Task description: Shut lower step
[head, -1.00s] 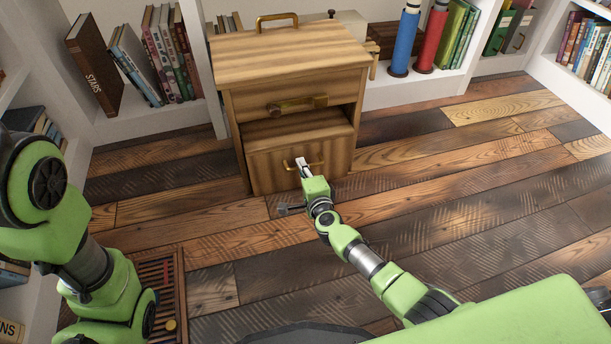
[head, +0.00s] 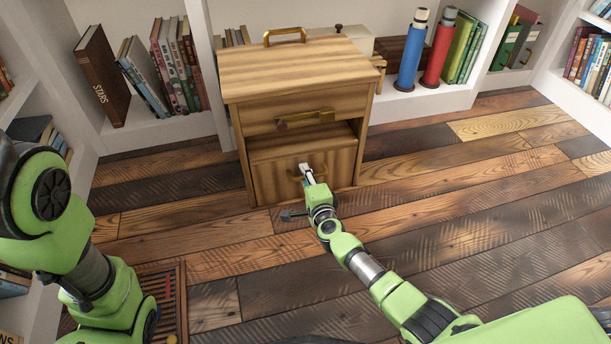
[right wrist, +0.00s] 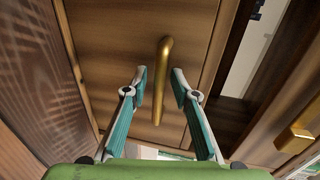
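The wooden step cabinet (head: 295,78) stands on the plank floor against the shelves. Its lower step (head: 268,183) has a plain wooden front and still juts out a little, with a dark gap above it. The lower step's brass handle (right wrist: 162,95) runs between the fingers of my right gripper (right wrist: 159,74) in the right wrist view. The fingers are apart, with space on both sides of the handle. In the head view my right gripper (head: 307,170) is at the lower front and partly hides the handle. My left arm is at the left; its gripper is out of view.
An upper drawer with a brass handle (head: 305,120) is above the lower step. White bookshelves with books and a blue bottle (head: 412,50) and red bottle (head: 438,50) stand behind. A slatted wooden crate (head: 165,290) is near my left arm. The floor at right is clear.

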